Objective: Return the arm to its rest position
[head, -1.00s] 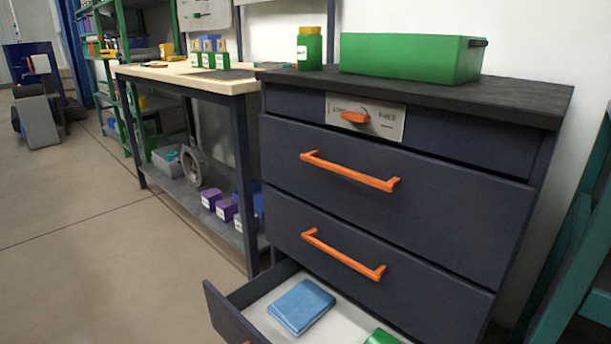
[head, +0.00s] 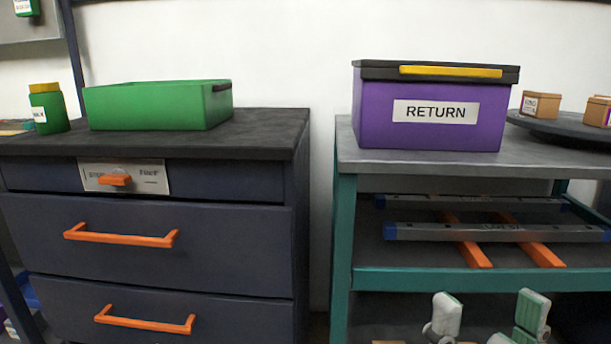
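My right gripper (head: 488,316) shows at the bottom right of the head view. Its two pale, greenish fingertips point up and stand well apart, with nothing between them. It is in front of the teal-framed bench, below the shelf bars. The rest of my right arm is cut off by the lower edge. My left gripper is not in view.
A dark drawer cabinet (head: 150,270) with orange handles stands left, with a green bin (head: 155,107) and green bottle (head: 48,110) on top. A purple RETURN box (head: 430,130) stands on the teal bench (head: 343,230). Small brown boxes (head: 540,105) are on a dark round stand at right.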

